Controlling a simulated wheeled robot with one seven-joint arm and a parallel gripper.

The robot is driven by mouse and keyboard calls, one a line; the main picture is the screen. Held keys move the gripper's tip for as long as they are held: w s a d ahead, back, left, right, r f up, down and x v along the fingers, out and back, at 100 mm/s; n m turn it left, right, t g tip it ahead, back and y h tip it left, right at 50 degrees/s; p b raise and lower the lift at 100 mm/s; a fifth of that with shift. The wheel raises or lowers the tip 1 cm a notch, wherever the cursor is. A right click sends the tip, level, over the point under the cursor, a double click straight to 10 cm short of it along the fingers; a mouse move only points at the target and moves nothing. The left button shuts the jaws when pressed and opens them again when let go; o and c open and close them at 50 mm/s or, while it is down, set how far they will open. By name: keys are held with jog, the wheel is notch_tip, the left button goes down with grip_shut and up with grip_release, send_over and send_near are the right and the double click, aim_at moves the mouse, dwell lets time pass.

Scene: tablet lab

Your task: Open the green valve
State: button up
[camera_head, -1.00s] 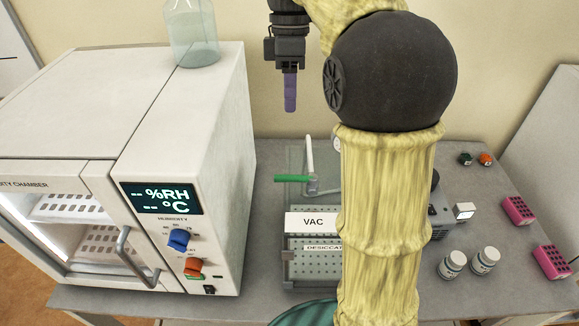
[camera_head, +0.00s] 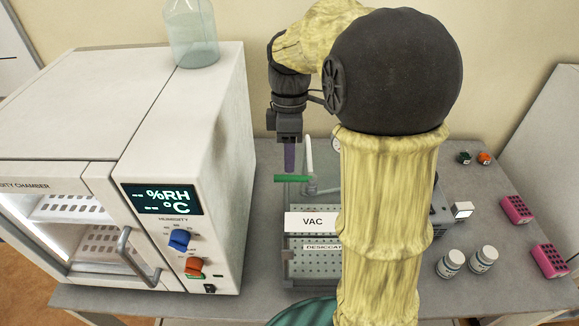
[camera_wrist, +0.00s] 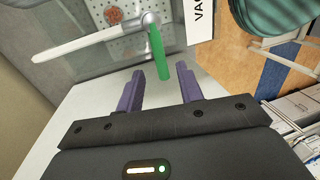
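The green valve (camera_head: 292,179) is a green lever handle on top of the clear desiccator box marked VAC (camera_head: 313,222), beside a white tube. In the head view it points left from its pivot. My gripper (camera_head: 290,170) hangs fingers down just above and behind the handle, its purple fingertips close to it. In the wrist view the green handle (camera_wrist: 160,54) reaches down toward the space between the two purple fingers (camera_wrist: 163,88), which are apart. The gripper is open and empty. Whether a finger touches the handle cannot be told.
The white humidity chamber (camera_head: 230,130) stands close to the left of the gripper. A glass bottle (camera_head: 191,40) stands on top of it. Two white jars (camera_head: 468,262) and pink racks (camera_head: 516,210) are at right. My arm hides part of the desiccator.

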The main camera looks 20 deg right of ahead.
aim_at(290, 176)
jog(key=f, duration=0.4)
jog(key=shift+s+a, duration=0.1)
jog(key=shift+s, duration=0.3)
grip_shut()
